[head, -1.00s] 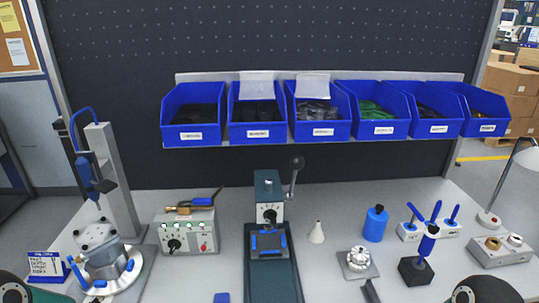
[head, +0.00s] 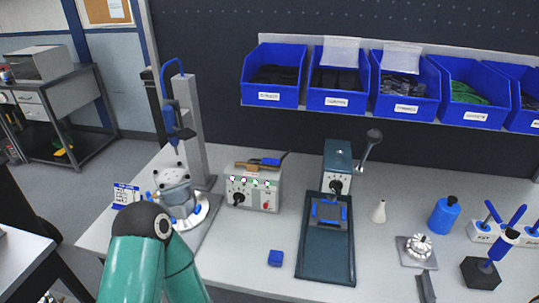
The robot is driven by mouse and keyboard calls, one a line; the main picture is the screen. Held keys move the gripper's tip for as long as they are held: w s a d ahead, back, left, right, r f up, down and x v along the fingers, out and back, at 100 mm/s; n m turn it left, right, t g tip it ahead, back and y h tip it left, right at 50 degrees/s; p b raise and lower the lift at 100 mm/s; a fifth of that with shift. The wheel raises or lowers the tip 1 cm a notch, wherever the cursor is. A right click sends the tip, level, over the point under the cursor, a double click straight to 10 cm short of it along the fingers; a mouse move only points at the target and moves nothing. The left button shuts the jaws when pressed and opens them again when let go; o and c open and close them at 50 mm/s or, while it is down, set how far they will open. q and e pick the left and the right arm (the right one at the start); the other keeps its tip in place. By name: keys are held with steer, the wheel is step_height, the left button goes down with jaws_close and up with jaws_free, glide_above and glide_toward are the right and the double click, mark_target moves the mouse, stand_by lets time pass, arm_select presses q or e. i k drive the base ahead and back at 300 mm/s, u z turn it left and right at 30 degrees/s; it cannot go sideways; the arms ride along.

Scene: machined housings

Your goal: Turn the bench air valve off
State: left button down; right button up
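A brass fitting (head: 251,167) with a blue lever (head: 271,161) lies along the top of a grey control box (head: 250,205) left of the bench's middle; it looks like the air valve. The lever lies roughly in line with the brass body, pointing right. The box front has a black knob (head: 238,199), a red knob (head: 266,205) and small green lights. My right gripper is not in view.
A drill-like stand (head: 190,130) with a round metal housing (head: 176,190) stands left of the box. A lever press (head: 338,165) with a dark bed stands right of it. A small blue block (head: 275,258) lies in front. Blue bins (head: 340,100) hang above.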

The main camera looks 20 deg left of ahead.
mark_target(265, 161)
steer(key=u, duration=0.1)
steer(key=k, duration=1)
steer(key=u, duration=0.9)
steer(key=i, duration=0.7)
steer(key=z, duration=0.3)
